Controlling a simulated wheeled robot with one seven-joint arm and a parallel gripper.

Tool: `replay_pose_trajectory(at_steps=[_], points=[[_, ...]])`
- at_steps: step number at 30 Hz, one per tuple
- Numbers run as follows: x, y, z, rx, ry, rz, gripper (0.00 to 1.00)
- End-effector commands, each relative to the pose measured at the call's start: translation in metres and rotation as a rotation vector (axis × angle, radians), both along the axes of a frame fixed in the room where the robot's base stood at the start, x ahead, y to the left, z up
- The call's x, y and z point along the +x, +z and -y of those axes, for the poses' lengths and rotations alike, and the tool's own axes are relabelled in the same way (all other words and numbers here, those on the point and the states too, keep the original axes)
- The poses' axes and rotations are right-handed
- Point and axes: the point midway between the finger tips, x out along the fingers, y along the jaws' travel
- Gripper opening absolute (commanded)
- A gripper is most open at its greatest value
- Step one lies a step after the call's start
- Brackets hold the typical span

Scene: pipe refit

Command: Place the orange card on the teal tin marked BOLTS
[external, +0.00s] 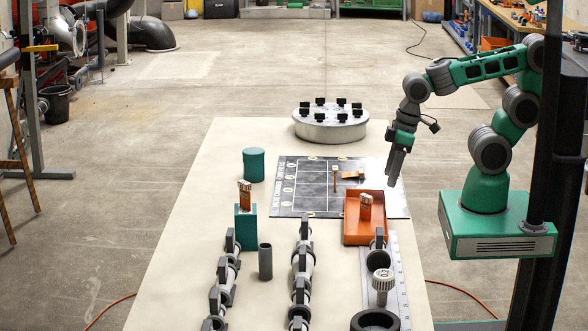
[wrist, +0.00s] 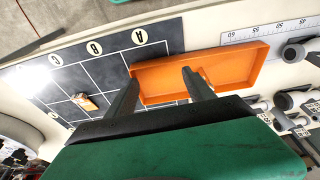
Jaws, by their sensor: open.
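Another orange card (external: 366,206) stands in the orange tray (external: 347,235). A third (external: 245,196) stands on a teal box (external: 246,228). A round teal tin (external: 253,165) stands left of the mat with nothing on top. No BOLTS marking is readable on either teal thing. My gripper (external: 393,182) is open and empty, above the table near the tray's back right corner. Its fingers (wrist: 160,76) show over the tray in the wrist view.
A grey turntable (external: 331,124) with black blocks stands behind the mat (external: 300,195). Pipe rows (external: 301,265), a grey tube (external: 265,262) and a ruler (external: 400,285) occupy the front.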

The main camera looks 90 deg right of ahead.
Motion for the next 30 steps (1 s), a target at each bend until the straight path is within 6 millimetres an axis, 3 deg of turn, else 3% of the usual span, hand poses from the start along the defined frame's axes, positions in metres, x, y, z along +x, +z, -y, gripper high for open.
replay_pose_trajectory(at_steps=[5,8,11,15,20,24,26,28,30], points=[[0.000,0.000,0.001,0.000,-0.002,0.001,0.62],[0.000,0.004,0.015,0.000,-0.054,0.000,0.62],[-0.007,0.002,0.054,0.003,-0.194,-0.033,0.62],[-0.035,-0.015,0.114,0.030,-0.437,-0.130,0.62],[-0.058,-0.027,0.159,0.084,-0.622,-0.195,0.62],[-0.065,-0.034,0.192,0.141,-0.708,-0.195,0.62],[-0.059,-0.037,0.208,0.164,-0.691,-0.167,0.62],[-0.021,-0.036,0.220,0.157,-0.501,-0.062,0.62],[0.010,-0.020,0.226,0.113,-0.329,0.044,0.62]])
